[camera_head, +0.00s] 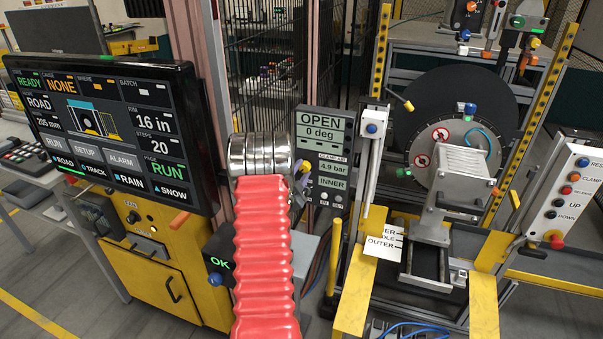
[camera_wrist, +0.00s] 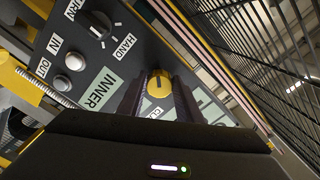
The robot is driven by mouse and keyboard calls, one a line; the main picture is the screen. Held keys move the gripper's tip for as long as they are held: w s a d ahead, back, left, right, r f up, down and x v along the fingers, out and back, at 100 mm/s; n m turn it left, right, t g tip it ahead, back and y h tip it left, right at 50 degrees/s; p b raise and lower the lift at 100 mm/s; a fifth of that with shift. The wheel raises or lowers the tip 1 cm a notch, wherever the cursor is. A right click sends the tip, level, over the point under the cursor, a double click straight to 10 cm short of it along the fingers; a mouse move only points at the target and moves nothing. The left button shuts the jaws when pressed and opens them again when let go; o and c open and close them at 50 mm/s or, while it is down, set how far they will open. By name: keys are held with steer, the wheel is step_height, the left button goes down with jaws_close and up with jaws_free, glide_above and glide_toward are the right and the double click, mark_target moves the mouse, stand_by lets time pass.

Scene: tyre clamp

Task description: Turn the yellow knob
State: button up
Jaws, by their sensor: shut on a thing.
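The yellow knob (camera_wrist: 159,86) sits on a dark control panel (camera_wrist: 100,38) in the wrist view, with a dark mark line on its face. My gripper (camera_wrist: 159,92) has one dark finger on each side of the knob and is shut on it. Part of the lettering beside the knob is hidden by the fingers. In the head view the panel (camera_head: 346,150) reads "OPEN", "0 deg", "4.9 bar" and "INNER". There my gripper (camera_head: 304,170) is at the panel's left edge, mostly hidden behind my red-sleeved arm.
A wire mesh fence (camera_wrist: 270,50) stands close by. In the head view a large screen (camera_head: 110,130) is at left and the tyre clamp machine (camera_head: 440,190) at right.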

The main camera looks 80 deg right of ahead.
steer(key=shift+m, duration=0.5)
steer(key=o, duration=1)
steer(key=shift+o, duration=0.2)
steer(key=a, duration=0.7)
steer(key=shift+w+a, duration=0.2)
steer(key=shift+w, duration=0.15)
steer(key=shift+s+f, duration=0.1)
